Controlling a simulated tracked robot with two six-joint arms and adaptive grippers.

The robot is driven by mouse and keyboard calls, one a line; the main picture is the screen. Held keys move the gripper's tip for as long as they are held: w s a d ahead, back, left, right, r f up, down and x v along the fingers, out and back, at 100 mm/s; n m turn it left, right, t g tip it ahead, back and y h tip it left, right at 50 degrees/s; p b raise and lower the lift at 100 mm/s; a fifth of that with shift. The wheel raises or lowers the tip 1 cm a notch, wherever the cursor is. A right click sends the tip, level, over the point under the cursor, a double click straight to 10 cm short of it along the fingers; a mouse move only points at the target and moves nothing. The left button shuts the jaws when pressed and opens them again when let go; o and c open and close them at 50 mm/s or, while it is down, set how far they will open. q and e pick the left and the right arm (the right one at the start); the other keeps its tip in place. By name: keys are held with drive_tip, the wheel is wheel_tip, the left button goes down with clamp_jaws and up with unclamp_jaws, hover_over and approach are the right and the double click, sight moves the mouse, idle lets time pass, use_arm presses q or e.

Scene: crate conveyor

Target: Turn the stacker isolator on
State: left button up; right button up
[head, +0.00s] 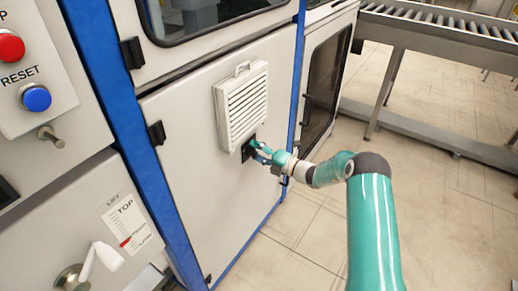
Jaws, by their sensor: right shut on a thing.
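My right gripper (259,150) reaches in from the right to the cabinet's light door panel. It is shut on the small dark isolator (249,155), just under the louvred vent cover. The gripper hides much of the isolator, so its handle position and any label cannot be read. My left gripper is not in view.
The louvred vent cover (242,105) stands out from the panel just above the gripper. A control box at the left has a red button (10,46) and a blue RESET button (36,97). A white-handled lever (95,262) is at lower left. A roller conveyor (440,30) stands at upper right.

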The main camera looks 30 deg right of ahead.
drive_tip(key=shift+d+m, duration=0.45)
drive_tip(key=shift+m, duration=0.75)
drive_tip(key=o, duration=1.1)
drive_tip(key=shift+f, duration=0.15)
drive_tip(key=shift+o, duration=0.2)
drive_tip(key=shift+a, duration=0.2)
drive_tip(key=v, duration=1.2)
drive_tip(key=shift+w+a, duration=0.1)
drive_tip(key=shift+a, duration=0.05)
